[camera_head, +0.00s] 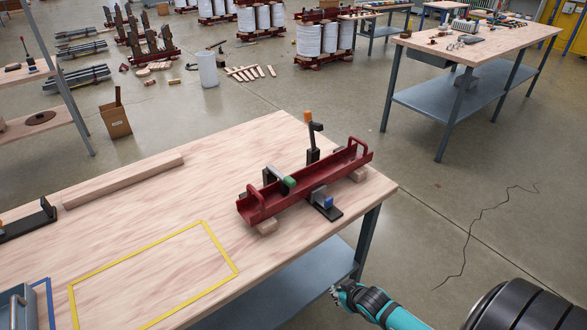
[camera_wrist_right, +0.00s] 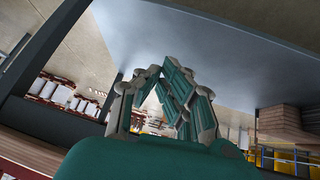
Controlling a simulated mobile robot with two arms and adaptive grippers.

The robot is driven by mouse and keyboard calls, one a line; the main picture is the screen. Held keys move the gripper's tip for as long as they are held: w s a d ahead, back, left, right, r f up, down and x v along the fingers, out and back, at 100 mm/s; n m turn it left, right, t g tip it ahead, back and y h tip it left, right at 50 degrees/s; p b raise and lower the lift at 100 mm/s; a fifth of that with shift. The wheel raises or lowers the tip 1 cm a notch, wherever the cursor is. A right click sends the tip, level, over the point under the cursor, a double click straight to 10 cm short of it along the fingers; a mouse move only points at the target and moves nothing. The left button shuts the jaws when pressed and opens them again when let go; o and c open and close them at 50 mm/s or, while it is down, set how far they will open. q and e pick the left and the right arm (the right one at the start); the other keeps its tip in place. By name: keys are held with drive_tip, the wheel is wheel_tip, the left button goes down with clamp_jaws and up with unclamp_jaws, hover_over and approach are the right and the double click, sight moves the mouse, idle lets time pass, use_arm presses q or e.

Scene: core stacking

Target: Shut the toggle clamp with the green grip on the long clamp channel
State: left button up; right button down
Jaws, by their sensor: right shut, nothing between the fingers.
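The long clamp channel (camera_head: 310,185) is a red trough with raised loop handles at its ends. It lies diagonally near the right end of the wooden table. The toggle clamp with the green grip (camera_head: 289,181) is on the channel's left half, and its grip lies low over the trough. I cannot tell whether it is latched. A clamp with an orange grip (camera_head: 308,117) stands upright behind the channel. A blue-gripped one (camera_head: 328,202) sits low at its front side. My right gripper (camera_head: 335,292) is shut and empty beyond the table's front edge, below the tabletop; its fingers show in the wrist view (camera_wrist_right: 163,72).
The wooden table (camera_head: 150,215) has a yellow tape outline (camera_head: 205,288) left of the channel and a wooden bar (camera_head: 125,181) behind it. A black bracket (camera_head: 28,222) lies at the left. The table's lower shelf (camera_head: 290,285) is near my right gripper. Open floor lies to the right.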

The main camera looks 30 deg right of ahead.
drive_tip(key=w+r+t, duration=0.1)
drive_tip(key=w+r, duration=0.1)
drive_tip(key=r, duration=0.3)
drive_tip(key=w+r, duration=0.2)
drive_tip(key=r, duration=0.3)
drive_tip(key=w+a+r+t, duration=0.1)
drive_tip(key=w+r, duration=0.1)
drive_tip(key=r, duration=0.3)
drive_tip(key=shift+w+r+t+y+p, duration=0.2)
drive_tip(key=shift+r+t+y+p, duration=0.1)
drive_tip(key=shift+r, duration=0.1)
wheel_tip(320, 180, up, 20)
drive_tip(key=n+t+y+p, duration=0.1)
drive_tip(key=t+y, duration=0.1)
drive_tip(key=t, duration=0.3)
hover_over(295, 181)
drive_tip(key=shift+a+f, duration=0.1)
drive_tip(key=shift+f, duration=0.1)
wheel_tip(295, 181, down, 4)
drive_tip(key=shift+r+p, duration=0.2)
drive_tip(key=shift+p, duration=0.2)
drive_tip(key=shift+f, duration=0.35)
drive_tip(key=shift+f, duration=0.1)
drive_tip(key=shift+s+f, duration=0.3)
drive_tip(key=shift+f, duration=0.55)
